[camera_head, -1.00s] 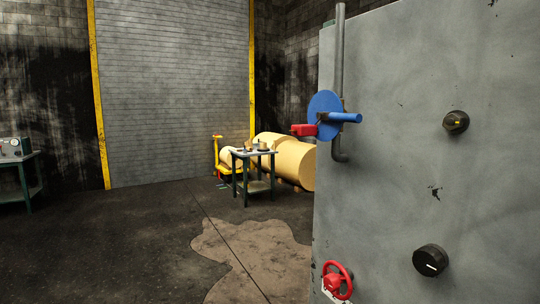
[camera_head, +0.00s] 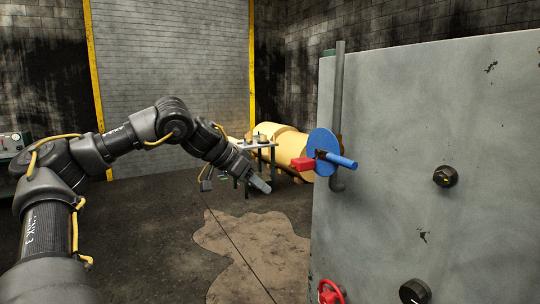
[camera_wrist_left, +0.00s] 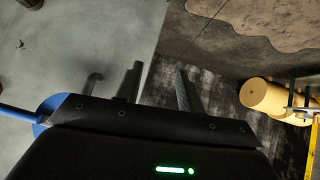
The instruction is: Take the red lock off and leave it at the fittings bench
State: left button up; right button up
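The red lock (camera_head: 302,164) hangs at the left edge of a blue disc (camera_head: 321,146) with a blue handle (camera_head: 341,161), at the grey cabinet's pipe. My left gripper (camera_head: 234,185) is left of the lock and apart from it. Its two fingers stand apart with nothing between them, as the left wrist view (camera_wrist_left: 157,82) shows. The lock is not visible in the left wrist view, where the blue disc (camera_wrist_left: 52,106) is at the left. A small green-legged bench (camera_head: 246,145) with small brass-coloured items stands behind my left arm, partly hidden. My right gripper is not in view.
The grey cabinet (camera_head: 400,110) fills the right side, with black knobs (camera_head: 445,176) and a red handwheel (camera_head: 330,292). Large yellow cylinders (camera_head: 280,145) lie behind the small bench. Another bench with a gauge box (camera_head: 12,143) is at far left. The floor between is clear.

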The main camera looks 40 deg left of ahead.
aim_at(294, 164)
pick_arm(q)
jog(key=s+d+r+g+y+p, duration=0.2)
jog(key=s+d+r, duration=0.3)
jog(key=d+r, duration=0.3)
jog(key=w+d, duration=0.1)
jog(key=w+p, duration=0.1)
jog(key=w, duration=0.1)
jog(key=w+d+f, duration=0.1)
jog(key=w, duration=0.1)
jog(key=shift+w+d+f+p, duration=0.1)
jog(key=shift+w+d+p, duration=0.15)
jog(key=shift+d+p, duration=0.1)
jog(key=shift+w, duration=0.6)
jog(key=shift+w+d, duration=0.25)
jog(key=c, duration=0.7)
